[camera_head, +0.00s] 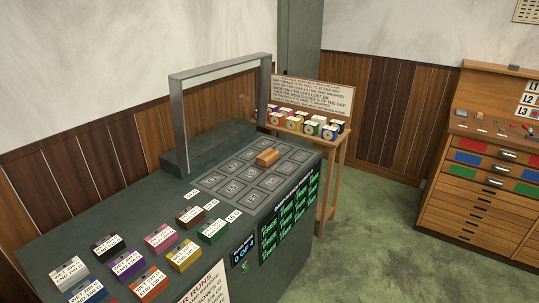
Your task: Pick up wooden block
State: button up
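A small light-brown wooden block (267,157) lies on the grid of square marked pads on top of the dark green bench (130,205), near the far right part of the grid. Nothing covers it in the head view. A darker brown labelled block (190,215) sits nearer, in front of the grid. My gripper does not show in this view.
Several coloured labelled blocks, such as a yellow one (184,255), stand at the bench's near left. A grey metal frame (222,70) rises behind the grid. A wooden side table (328,160) holds coloured boxes. A drawer cabinet (485,180) stands right; green floor between is clear.

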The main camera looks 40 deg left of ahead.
aim_at(267, 157)
jog(key=z, duration=0.05)
jog(key=i, duration=2.85)
jog(key=u, duration=2.25)
